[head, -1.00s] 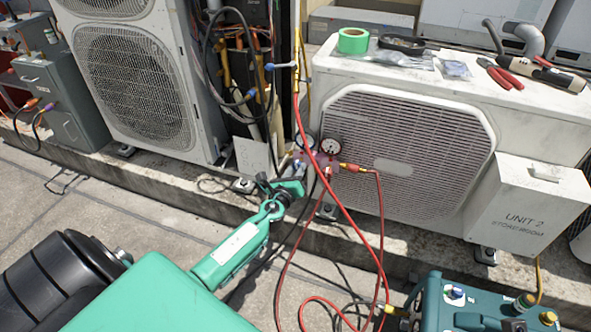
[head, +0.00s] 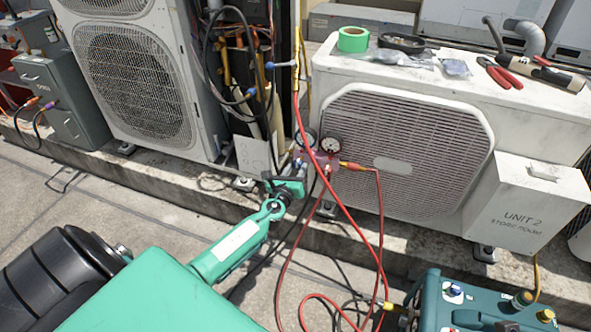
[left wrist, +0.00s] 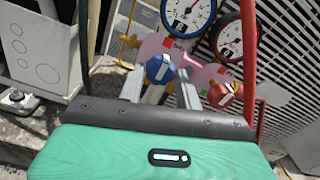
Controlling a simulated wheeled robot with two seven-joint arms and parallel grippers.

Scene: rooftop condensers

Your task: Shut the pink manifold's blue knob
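The pink manifold (head: 325,165) hangs in front of the right condenser, with two round gauges on top; it also shows in the left wrist view (left wrist: 205,73). Its blue knob (left wrist: 160,69) has a white bar mark across its face. A red knob (left wrist: 221,94) sits to its right. My left gripper (head: 290,178) is at the manifold's left side. In the left wrist view its two grey fingers (left wrist: 162,80) stand apart, one on each side of the blue knob. Whether they touch the knob is unclear. My right gripper is not in view.
A red hose (head: 345,215) and dark hoses hang around the manifold and gripper. The right condenser (head: 350,72) carries green tape (head: 353,39) and pliers (head: 500,75). A teal machine (head: 440,300) stands front right. Bare paving lies at the left.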

